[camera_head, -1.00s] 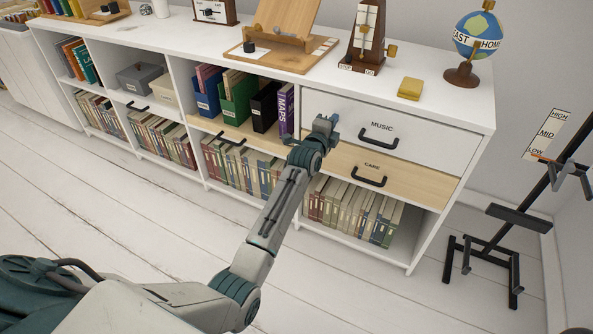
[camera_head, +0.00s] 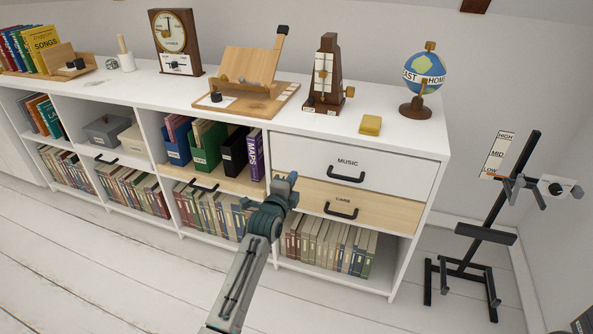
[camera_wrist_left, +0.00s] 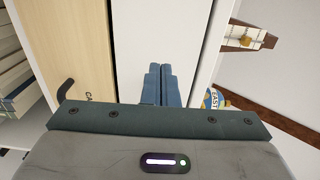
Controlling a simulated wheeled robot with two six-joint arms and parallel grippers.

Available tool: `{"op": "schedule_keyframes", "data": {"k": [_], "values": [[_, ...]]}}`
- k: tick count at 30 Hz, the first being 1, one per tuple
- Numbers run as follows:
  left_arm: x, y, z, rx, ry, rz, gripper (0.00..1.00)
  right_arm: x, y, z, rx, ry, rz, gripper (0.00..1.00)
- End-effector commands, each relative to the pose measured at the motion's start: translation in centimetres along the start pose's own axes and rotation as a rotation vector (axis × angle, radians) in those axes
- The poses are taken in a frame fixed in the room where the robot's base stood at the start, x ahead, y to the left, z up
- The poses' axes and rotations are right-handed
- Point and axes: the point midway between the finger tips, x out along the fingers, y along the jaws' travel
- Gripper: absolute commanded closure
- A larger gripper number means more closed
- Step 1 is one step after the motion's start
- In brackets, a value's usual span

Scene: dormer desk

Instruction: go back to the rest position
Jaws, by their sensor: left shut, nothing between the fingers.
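My left gripper (camera_head: 286,186) reaches up from the bottom of the head view, in front of the white cabinet (camera_head: 400,268). It is at the left end of the drawer marked CARE (camera_head: 385,214), below the drawer marked MUSIC (camera_head: 390,172). In the left wrist view its two blue fingers (camera_wrist_left: 160,84) lie side by side, shut, with nothing between them. I cannot tell from these views whether it touches the cabinet front. Both drawers look closed. My right gripper is not in view.
The cabinet top holds a wooden stand (camera_head: 250,78), a metronome (camera_head: 326,75), a yellow block (camera_head: 371,125) and a globe (camera_head: 425,80). A black easel-like stand (camera_head: 488,235) is on the floor at the right. White plank floor (camera_head: 90,265) is clear in front.

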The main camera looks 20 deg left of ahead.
Motion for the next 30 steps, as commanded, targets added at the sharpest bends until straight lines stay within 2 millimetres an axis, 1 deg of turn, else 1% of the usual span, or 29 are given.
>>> {"op": "schedule_keyframes", "data": {"k": [1, 3, 6, 9, 13, 15, 17, 19, 20, 23, 24, 26, 27, 29, 30], "values": [[-1.0, 0.0, 0.0, 0.001, 0.0, 0.001, 1.0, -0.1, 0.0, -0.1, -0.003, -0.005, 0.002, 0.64], [-2.2, 0.0, 0.0, 0.002, 0.0, 0.001, 1.0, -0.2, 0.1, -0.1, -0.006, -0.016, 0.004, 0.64], [-3.5, 0.1, 0.0, 0.002, 0.0, 0.002, 1.0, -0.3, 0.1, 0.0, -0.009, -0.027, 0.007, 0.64], [-4.4, 0.0, 0.0, 0.002, 0.0, 0.001, 1.0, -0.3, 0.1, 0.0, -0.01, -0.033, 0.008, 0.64], [-4.9, 0.0, 0.0, 0.002, 0.0, 0.001, 1.0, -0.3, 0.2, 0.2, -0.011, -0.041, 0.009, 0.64], [-5.0, 0.1, 0.0, -0.003, 0.0, 0.003, 1.0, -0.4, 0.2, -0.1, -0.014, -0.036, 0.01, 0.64], [-5.5, 0.6, 0.0, -0.025, 0.001, 0.014, 1.0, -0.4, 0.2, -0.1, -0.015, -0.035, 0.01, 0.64], [-6.9, 1.8, 0.0, -0.082, 0.001, 0.048, 1.0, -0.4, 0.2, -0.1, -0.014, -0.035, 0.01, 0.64], [-7.8, 2.5, -0.1, -0.119, 0.001, 0.067, 1.0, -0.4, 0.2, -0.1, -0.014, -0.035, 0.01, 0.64], [-11.8, 5.3, -0.2, -0.294, -0.01, 0.158, 1.0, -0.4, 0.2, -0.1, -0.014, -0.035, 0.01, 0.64], [-13.9, 6.5, -0.3, -0.377, -0.021, 0.202, 1.0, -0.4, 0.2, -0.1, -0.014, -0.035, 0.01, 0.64], [-17.1, 8.1, -0.4, -0.507, -0.044, 0.268, 1.0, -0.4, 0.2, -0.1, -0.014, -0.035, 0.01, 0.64], [-19.2, 9.1, -0.6, -0.594, -0.065, 0.312, 1.0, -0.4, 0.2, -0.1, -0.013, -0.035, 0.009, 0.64], [-22.4, 10.3, -0.8, -0.722, -0.102, 0.376, 1.0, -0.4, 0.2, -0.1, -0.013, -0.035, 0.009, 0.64], [-24.6, 10.9, -0.9, -0.807, -0.131, 0.417, 1.0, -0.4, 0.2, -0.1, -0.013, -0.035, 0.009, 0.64]]}}
